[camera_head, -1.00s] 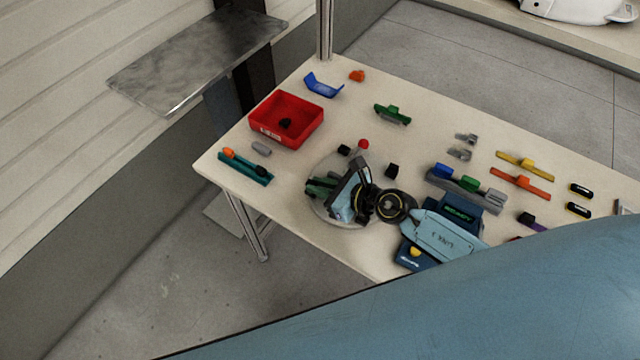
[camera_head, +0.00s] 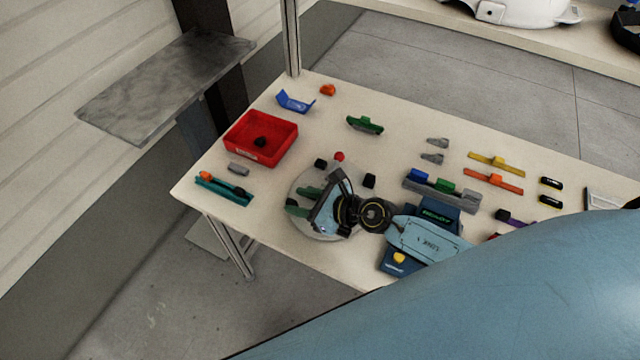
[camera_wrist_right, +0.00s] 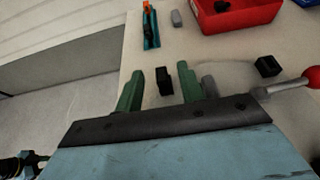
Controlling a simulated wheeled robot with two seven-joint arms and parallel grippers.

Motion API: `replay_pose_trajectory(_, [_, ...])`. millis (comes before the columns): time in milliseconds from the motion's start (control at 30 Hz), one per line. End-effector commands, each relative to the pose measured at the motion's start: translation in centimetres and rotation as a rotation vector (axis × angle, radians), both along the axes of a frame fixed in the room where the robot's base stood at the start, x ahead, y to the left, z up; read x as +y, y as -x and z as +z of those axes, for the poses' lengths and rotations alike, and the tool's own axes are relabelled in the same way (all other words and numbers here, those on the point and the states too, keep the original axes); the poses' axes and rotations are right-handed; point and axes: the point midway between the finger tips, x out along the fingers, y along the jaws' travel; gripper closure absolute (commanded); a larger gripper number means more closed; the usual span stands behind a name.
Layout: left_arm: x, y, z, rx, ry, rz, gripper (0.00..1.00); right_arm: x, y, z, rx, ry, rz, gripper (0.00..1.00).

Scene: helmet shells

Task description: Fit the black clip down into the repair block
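My right gripper (camera_head: 301,199) is low over the round pale disc (camera_head: 322,233) near the front edge of the table. Its two green fingers are spread apart in the right wrist view (camera_wrist_right: 160,88). A small black block (camera_wrist_right: 163,80) shows between them, with a gap on each side. I cannot tell for sure whether this is the clip or the repair block. Another black block (camera_head: 320,162) and a third (camera_head: 369,181) stand beside the disc. A black piece (camera_head: 261,142) lies in the red bin (camera_head: 286,131).
A red ball (camera_head: 339,156) on a rod stands close behind the gripper. A grey rack (camera_head: 440,191) with coloured blocks stands right. The table between bin and green part (camera_head: 365,125) is clear.

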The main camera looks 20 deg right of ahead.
Motion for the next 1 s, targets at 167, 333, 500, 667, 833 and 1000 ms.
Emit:
replay_pose_trajectory(167, [0.0,0.0,0.6,0.0,0.0,0.0,0.61,-1.9,2.5,1.2,0.003,0.005,0.001,0.61])
replay_pose_trajectory(333, [0.0,0.0,0.7,0.0,0.0,0.0,0.61,-4.2,5.5,2.7,0.003,0.004,0.003,0.61])
replay_pose_trajectory(500, [0.0,0.0,0.4,0.0,0.0,0.0,0.61,-6.0,7.8,3.9,0.002,0.003,0.003,0.61])
replay_pose_trajectory(667, [0.0,0.0,0.2,0.0,0.0,0.0,0.61,-6.9,8.9,4.6,0.001,0.002,0.0,0.61])
replay_pose_trajectory(833, [0.0,0.0,0.1,0.0,0.0,0.0,0.61,-7.2,9.3,4.8,0.002,0.0,0.001,0.61])
replay_pose_trajectory(1000, [0.0,0.0,0.2,0.0,0.0,0.0,0.61,-7.2,9.3,4.9,0.002,0.0,0.001,0.61])
